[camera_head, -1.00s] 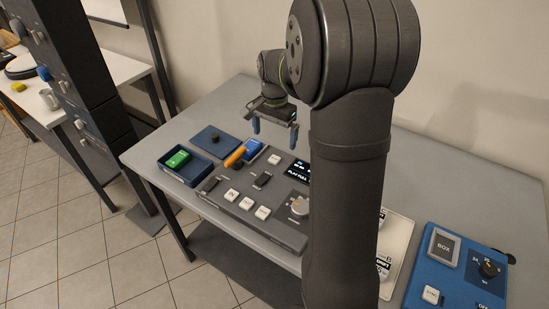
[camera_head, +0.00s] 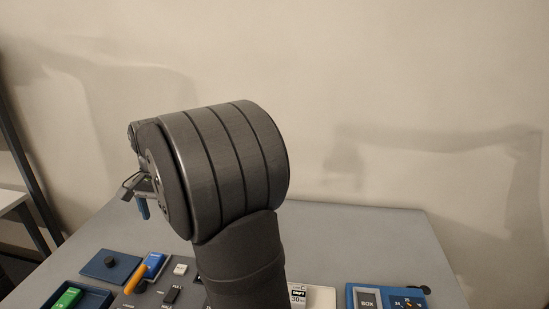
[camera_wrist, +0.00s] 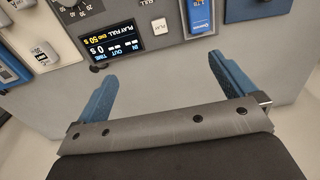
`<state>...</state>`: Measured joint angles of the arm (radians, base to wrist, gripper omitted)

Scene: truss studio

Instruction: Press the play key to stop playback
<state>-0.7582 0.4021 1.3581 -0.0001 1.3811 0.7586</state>
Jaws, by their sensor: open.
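The play key (camera_wrist: 160,26) is a small white square key marked PLAY on the grey console (camera_wrist: 150,53). It also shows in the head view (camera_head: 180,269), left of my arm. Beside the key, a dark display (camera_wrist: 112,45) reads PLAY FULL in yellow. My gripper (camera_wrist: 162,68) is open and empty, its blue fingers wide apart. In the wrist picture the key lies beyond the gap between the fingertips; how high they are above the table is unclear. In the head view only one blue finger (camera_head: 143,208) shows beside my arm.
A blue card (camera_wrist: 200,15) sits in the console beside the key, with an orange lever (camera_head: 146,276) near it. A blue tray (camera_head: 85,291) holds a green block (camera_head: 67,299). The grey table behind the console is clear.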

